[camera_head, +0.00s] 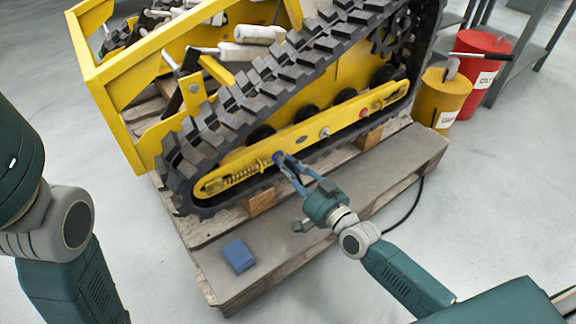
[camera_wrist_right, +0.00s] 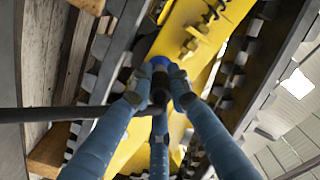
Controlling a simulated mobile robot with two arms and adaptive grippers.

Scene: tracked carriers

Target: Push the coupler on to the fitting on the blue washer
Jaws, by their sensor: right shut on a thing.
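The blue washer (camera_head: 277,156) is on the yellow side beam (camera_head: 240,165) of the tracked carrier, towards its lower left end. It also shows in the right wrist view (camera_wrist_right: 157,62), just beyond my fingertips. My right gripper (camera_head: 284,161) reaches up to it from the front right. Its blue fingers are shut on a dark coupler (camera_wrist_right: 160,88), with a black hose (camera_wrist_right: 60,114) running off to the left. The coupler is in line with the washer. The fingers hide the fitting, so I cannot tell whether the coupler touches it. My left gripper is out of view.
Other fittings sit farther right on the beam, one with a grey washer (camera_head: 324,132) and one with a red one (camera_head: 364,113). A blue block (camera_head: 239,256) lies on the pallet (camera_head: 330,232). Yellow (camera_head: 442,98) and red (camera_head: 484,72) cans stand behind right.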

